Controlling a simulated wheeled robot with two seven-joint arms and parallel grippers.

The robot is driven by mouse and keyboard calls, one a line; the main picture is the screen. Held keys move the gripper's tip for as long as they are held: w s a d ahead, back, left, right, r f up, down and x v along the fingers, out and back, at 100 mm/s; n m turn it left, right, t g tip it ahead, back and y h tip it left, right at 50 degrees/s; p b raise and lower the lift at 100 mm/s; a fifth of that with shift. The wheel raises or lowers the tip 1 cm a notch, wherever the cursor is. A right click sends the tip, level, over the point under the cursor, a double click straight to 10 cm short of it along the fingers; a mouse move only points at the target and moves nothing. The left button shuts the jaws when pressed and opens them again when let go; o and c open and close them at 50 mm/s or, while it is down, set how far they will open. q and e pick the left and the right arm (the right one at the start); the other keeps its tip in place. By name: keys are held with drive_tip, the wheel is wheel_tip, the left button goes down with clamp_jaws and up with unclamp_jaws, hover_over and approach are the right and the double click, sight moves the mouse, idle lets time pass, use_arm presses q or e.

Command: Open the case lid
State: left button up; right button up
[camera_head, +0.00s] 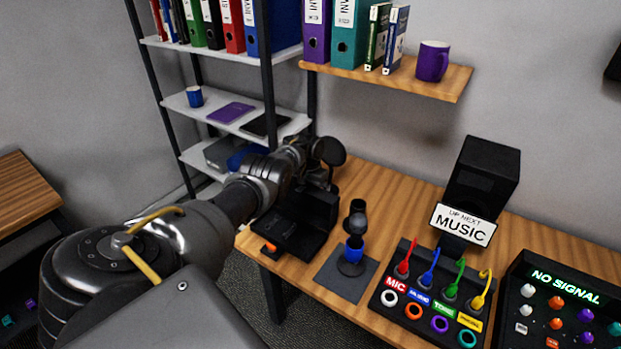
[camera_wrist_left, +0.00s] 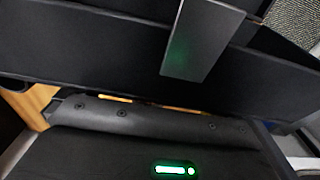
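The black case (camera_head: 290,226) sits at the left end of the wooden desk, with an orange piece (camera_head: 269,248) at its front. Its lid (camera_head: 316,206) appears raised, standing up at the case's back right side. My left arm reaches over from the left, and my left gripper (camera_head: 322,178) is at the back of the case by the lid. The arm and the lid partly hide its fingers. In the left wrist view, large dark panels fill the picture close up, and I cannot tell whether the fingers touch them. My right gripper is not in view.
A microphone (camera_head: 354,243) stands on a grey mat (camera_head: 340,282) right of the case. Further right are a cable panel (camera_head: 415,312), a music sign (camera_head: 462,225), a black speaker (camera_head: 483,178) and a control box (camera_head: 560,305). A shelf rack (camera_head: 265,70) stands behind my arm.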

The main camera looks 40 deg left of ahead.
use_arm(q)
drive_tip(key=shift+w+r, duration=0.1)
drive_tip(key=shift+r, duration=0.05)
wheel_tip(320, 180, up, 10)
drive_tip(key=p, duration=0.5)
drive_tip(key=shift+s+r, duration=0.25)
drive_tip(key=shift+s, duration=0.05)
